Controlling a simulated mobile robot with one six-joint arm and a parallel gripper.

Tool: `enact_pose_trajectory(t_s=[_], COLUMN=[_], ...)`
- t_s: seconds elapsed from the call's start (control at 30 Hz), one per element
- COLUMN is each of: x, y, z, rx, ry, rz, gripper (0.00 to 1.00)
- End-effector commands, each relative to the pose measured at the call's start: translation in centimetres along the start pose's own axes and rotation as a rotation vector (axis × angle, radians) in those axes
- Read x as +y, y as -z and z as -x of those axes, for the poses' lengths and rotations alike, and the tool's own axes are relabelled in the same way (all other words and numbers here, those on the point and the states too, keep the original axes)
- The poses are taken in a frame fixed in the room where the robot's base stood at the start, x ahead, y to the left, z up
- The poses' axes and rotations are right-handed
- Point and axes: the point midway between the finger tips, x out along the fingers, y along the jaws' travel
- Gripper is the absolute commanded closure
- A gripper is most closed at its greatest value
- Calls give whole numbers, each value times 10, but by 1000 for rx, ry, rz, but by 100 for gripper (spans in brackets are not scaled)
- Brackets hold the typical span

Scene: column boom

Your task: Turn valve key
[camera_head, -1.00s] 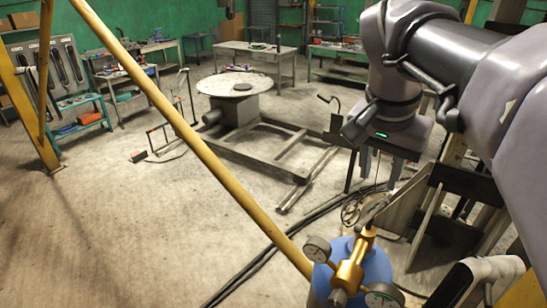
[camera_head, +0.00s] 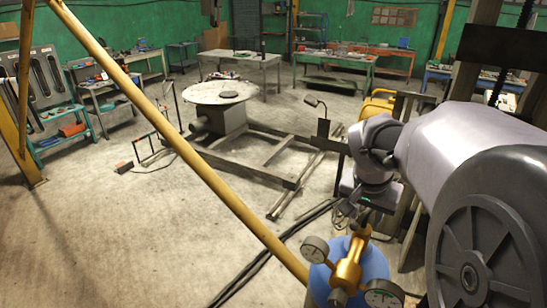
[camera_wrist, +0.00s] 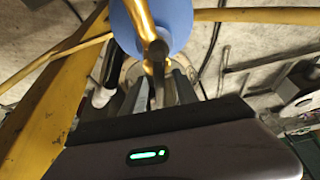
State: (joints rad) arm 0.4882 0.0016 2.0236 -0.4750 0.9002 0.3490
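The gold valve body (camera_head: 347,268) with its pressure gauges (camera_head: 315,250) sits on top of a blue gas cylinder (camera_head: 375,262) at the lower right of the head view. In the wrist view the gold valve (camera_wrist: 147,25) and blue cylinder (camera_wrist: 178,22) are at the top. A dark key-like stem (camera_wrist: 158,72) extends from the valve toward my gripper. My gripper (camera_wrist: 158,88) has its grey fingers on either side of this stem, seemingly apart from it. Contact is hard to judge. In the head view my gripper (camera_head: 356,213) is right behind the valve, its fingertips partly hidden.
A yellow pole (camera_head: 170,130) slants across the head view to the cylinder. Dark cables (camera_head: 262,258) lie on the floor beside it. A round table (camera_head: 220,92) and metal floor frame (camera_head: 270,160) stand farther back. The left floor is open.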

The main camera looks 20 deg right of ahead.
Motion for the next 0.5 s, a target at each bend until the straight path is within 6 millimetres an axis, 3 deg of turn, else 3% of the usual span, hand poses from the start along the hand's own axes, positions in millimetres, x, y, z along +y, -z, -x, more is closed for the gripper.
enact_pose_trajectory(t_s=[0.2, 0.4, 0.5], x=[0, 0, 0], y=[0, 0, 0], z=[0, 0, 0], rx=[0, 0, 0], ry=[0, 0, 0], rz=[0, 0, 0], gripper=[64, 100, 100])
